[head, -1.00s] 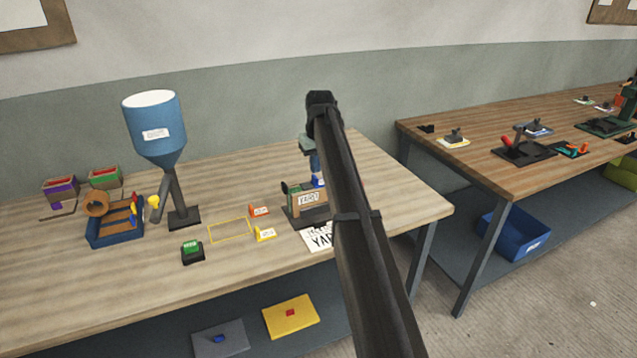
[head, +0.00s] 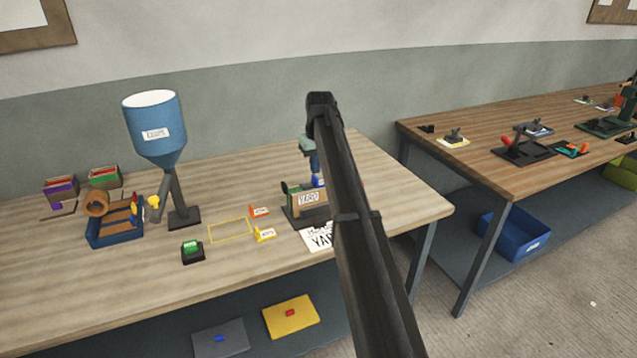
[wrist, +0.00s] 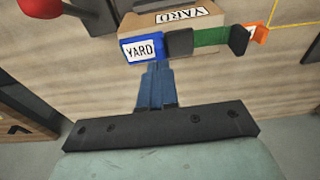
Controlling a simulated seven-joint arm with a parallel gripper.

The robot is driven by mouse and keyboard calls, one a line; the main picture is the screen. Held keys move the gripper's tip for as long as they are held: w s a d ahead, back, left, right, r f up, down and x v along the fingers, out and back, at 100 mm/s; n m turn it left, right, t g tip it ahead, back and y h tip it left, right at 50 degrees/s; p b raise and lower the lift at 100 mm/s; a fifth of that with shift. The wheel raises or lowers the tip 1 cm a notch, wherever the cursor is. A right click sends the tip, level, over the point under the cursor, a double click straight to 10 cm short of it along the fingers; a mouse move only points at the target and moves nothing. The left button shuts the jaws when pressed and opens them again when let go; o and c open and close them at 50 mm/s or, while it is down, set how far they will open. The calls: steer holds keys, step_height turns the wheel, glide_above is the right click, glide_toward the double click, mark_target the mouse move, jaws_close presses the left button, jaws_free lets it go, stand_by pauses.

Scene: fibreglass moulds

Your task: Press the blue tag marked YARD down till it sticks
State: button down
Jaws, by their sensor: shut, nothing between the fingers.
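The blue tag (wrist: 142,49) with a white YARD label is at the near side of a cardboard box (wrist: 198,20) in the wrist view. In the head view the box (head: 309,199) sits on a dark stand, and a bit of the blue tag (head: 318,182) shows beside my arm. My gripper (wrist: 158,66) is shut and empty, its blue fingertips at the tag's lower edge in the wrist view. I cannot tell whether they touch it. In the head view my black arm link hides much of the gripper (head: 316,175).
A black block (wrist: 178,42), a green strip (wrist: 212,36) and an orange tag (wrist: 256,32) are right of the tag. A printed sheet (head: 316,239) lies before the box. A blue hopper (head: 157,125) stands left. Bare table lies inside the yellow outline (head: 230,220).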

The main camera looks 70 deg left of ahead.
mark_target(316, 177)
steer(key=shift+f, duration=0.7)
stand_by(0.8)
steer(key=shift+r, duration=0.15)
steer(key=shift+r, duration=3.35)
steer(key=shift+w+d, duration=0.1)
